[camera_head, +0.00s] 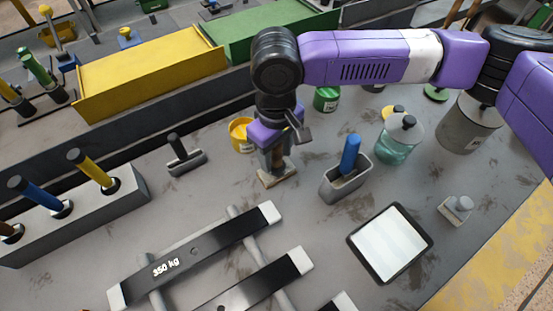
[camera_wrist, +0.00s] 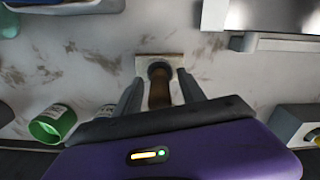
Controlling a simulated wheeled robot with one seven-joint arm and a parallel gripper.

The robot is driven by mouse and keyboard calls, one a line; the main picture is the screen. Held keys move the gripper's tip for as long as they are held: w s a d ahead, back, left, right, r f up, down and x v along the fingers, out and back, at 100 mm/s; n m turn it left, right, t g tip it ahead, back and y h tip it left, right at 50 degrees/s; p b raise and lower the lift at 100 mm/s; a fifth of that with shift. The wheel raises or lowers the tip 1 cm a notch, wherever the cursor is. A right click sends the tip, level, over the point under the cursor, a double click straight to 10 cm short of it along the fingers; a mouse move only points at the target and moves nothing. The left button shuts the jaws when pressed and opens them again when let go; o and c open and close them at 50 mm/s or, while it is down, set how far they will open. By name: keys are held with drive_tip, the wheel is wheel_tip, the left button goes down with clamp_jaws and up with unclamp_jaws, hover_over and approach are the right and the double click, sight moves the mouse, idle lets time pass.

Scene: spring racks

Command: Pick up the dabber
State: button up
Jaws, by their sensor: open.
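The dabber appears to be the tool with a pale, flat rectangular base (camera_head: 279,177) and a brown handle. It stands upright on the grey bench. In the wrist view its brown handle (camera_wrist: 159,92) rises from a dark collar on the pale base (camera_wrist: 174,66). My gripper (camera_head: 276,158) is over it, pointing down. In the wrist view the open fingers of my gripper (camera_wrist: 160,80) stand on either side of the handle, with a gap visible on both sides. The top of the handle is hidden by the gripper body.
A yellow pot (camera_head: 241,140) and a green can (camera_head: 326,99) stand close by. A grey holder (camera_head: 332,190) with a blue-handled tool is to the right. Black 350 kg bars (camera_head: 200,254) and a tablet (camera_head: 390,243) lie in front.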

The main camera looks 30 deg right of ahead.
drive_tip(key=shift+f, duration=0.55)
clamp_jaws()
drive_tip(key=shift+r, duration=0.15)
wheel_tip(320, 180, up, 20)
